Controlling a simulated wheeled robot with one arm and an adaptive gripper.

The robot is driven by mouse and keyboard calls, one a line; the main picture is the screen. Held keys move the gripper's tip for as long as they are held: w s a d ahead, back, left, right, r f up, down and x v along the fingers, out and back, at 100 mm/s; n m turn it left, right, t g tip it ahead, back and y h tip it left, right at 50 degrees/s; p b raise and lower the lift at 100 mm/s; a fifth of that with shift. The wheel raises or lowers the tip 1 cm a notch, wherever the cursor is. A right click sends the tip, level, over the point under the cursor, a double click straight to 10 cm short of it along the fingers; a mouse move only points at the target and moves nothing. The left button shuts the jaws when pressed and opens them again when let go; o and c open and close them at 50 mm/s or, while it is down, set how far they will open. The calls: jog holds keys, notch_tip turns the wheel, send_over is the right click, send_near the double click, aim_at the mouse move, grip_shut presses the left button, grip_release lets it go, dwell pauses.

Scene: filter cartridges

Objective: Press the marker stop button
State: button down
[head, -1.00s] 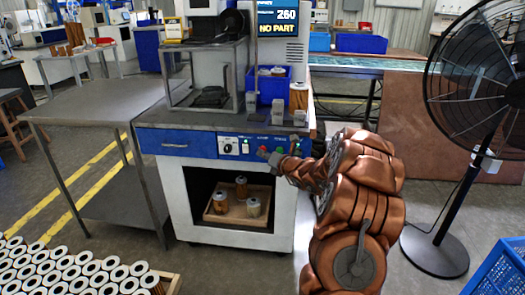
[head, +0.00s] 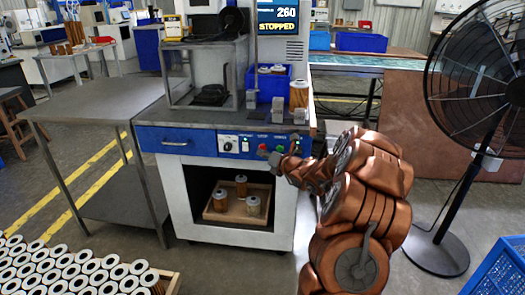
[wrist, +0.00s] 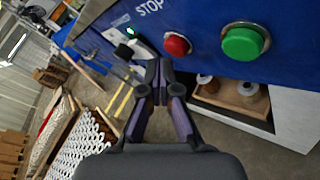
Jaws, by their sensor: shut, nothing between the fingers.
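The marker's blue front panel (head: 228,147) carries a red button (wrist: 177,45) near white "STOP" lettering (wrist: 150,7) and a larger green button (wrist: 243,42), all clear in the wrist view. The red button also shows in the head view (head: 262,147). My gripper (wrist: 158,80) is shut and empty. In the wrist view its fingertips lie just below and left of the red button, with no clear contact. In the head view my gripper (head: 274,158) is in front of the panel beside the red button. The marker's screen (head: 277,20) reads "260 STOPPED".
Cartridges stand in a wooden tray (head: 228,218) inside the cabinet below the panel. A blue bin (head: 270,84) and a cartridge (head: 299,95) are on the worktop. A fan (head: 480,80) stands right. A steel table (head: 95,106) stands left.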

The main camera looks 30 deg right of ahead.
jog(key=shift+s+a, duration=0.15)
jog(key=s+a+b, duration=0.3)
jog(key=shift+s+a+b, duration=0.1)
jog(key=shift+s+b, duration=0.25)
dwell(0.5)
dwell(0.6)
